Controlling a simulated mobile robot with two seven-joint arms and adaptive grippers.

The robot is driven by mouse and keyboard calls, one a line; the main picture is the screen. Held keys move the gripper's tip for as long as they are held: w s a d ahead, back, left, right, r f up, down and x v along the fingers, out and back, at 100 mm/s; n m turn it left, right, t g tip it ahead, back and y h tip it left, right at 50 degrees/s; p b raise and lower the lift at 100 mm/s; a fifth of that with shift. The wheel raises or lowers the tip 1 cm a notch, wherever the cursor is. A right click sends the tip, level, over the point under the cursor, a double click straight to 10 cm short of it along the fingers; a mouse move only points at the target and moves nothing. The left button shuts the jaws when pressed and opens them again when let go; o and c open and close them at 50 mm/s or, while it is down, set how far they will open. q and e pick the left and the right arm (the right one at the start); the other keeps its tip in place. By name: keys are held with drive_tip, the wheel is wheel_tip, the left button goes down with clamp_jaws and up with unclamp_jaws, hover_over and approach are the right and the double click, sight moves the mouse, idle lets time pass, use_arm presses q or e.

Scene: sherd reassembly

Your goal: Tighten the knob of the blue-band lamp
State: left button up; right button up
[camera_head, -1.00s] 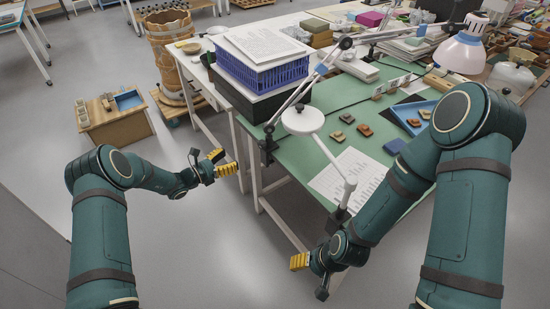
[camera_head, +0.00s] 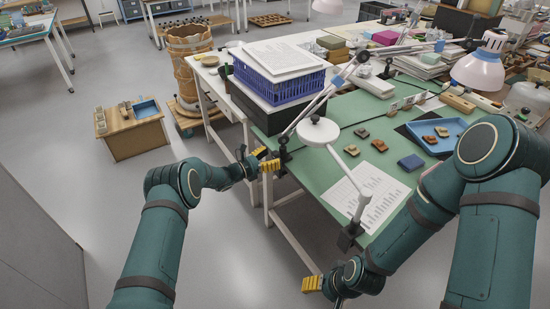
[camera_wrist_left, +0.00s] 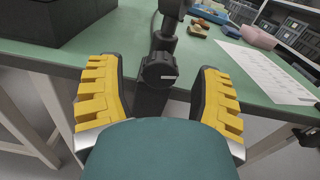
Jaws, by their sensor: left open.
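The blue-band lamp's arm (camera_head: 309,107) rises from a dark clamp (camera_head: 284,157) on the table's left edge. A blue band (camera_head: 337,82) shows on the arm. In the left wrist view its round black knob (camera_wrist_left: 159,70), with a pale mark, sits on the clamp, centred between my fingers. My left gripper (camera_head: 265,160) is open, one yellow finger on each side of the knob's line; it also shows in the left wrist view (camera_wrist_left: 158,100). Neither finger visibly touches the knob. My right gripper (camera_head: 318,285) is low by the table's front edge; its opening is unclear.
A second lamp with a white round head (camera_head: 318,131) stands close to the right on its own clamp (camera_head: 350,236). A black box under a blue crate (camera_head: 279,84) is just behind the clamp. Sherds, a blue tray (camera_head: 453,130) and a printed sheet (camera_head: 365,190) lie on the green table (camera_head: 330,177).

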use_arm(q)
drive_tip(key=shift+x, duration=0.95)
clamp_jaws()
drive_tip(key=shift+m, duration=1.5)
drive_tip(key=shift+r, duration=0.1)
unclamp_jaws()
